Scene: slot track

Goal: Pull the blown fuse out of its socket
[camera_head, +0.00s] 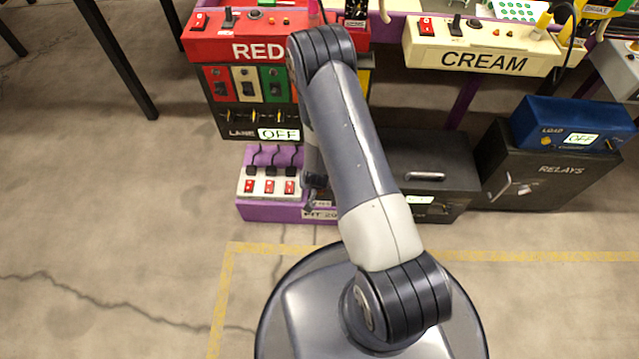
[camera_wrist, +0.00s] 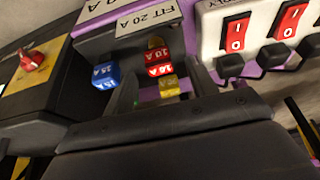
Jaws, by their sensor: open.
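In the wrist view, several small coloured fuses sit beside a label (camera_wrist: 148,22) reading "FIT 20 A". They are a blue fuse (camera_wrist: 105,76) marked 15 A, two red fuses (camera_wrist: 158,56) marked 10 A, and a yellow fuse (camera_wrist: 168,87) nearest my gripper. Which fuse is blown I cannot tell. My gripper (camera_wrist: 166,92) is open, its dark fingers reaching to either side of the red and yellow fuses. Whether a finger touches a fuse is unclear. In the head view my arm hides the fuses, and the label (camera_head: 320,214) shows partly.
A white power strip (camera_head: 270,186) with red switches and black plugs stands left of my arm; it also shows in the wrist view (camera_wrist: 262,28). A black box (camera_wrist: 40,75) with a red knob lies at the wrist view's left. RED and CREAM consoles stand above.

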